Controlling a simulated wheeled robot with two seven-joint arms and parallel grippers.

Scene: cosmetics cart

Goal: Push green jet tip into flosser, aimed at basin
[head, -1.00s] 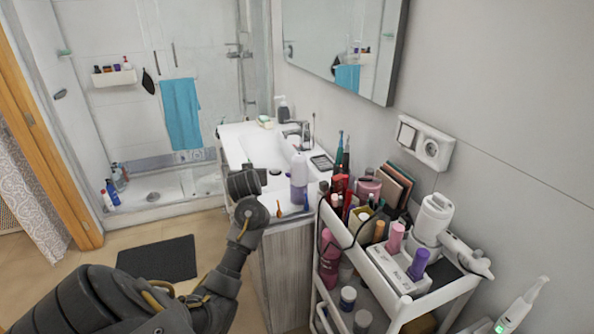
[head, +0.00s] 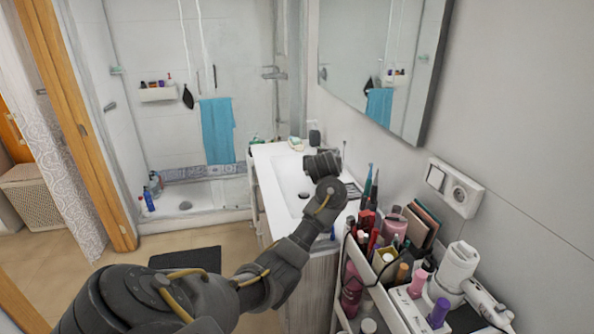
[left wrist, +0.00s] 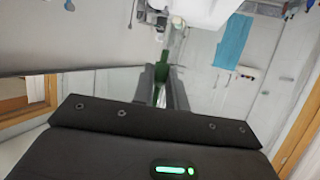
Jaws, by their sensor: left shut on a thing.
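My left gripper (left wrist: 163,82) is shut on a dark green piece (left wrist: 158,94), which looks like the green jet tip. In the head view this gripper is raised over the right side of the basin (head: 287,184), and its fingers and the jet tip are too hidden to make out. The basin is a white sink on a washstand along the right wall. I cannot identify the flosser in either view now. My right gripper is not in view.
A white cart (head: 378,297) crowded with cosmetics stands right of the washstand, close to my left arm. A mirror (head: 385,65) and a wall socket (head: 455,187) are on the right wall. A dark mat (head: 185,260) lies on the floor.

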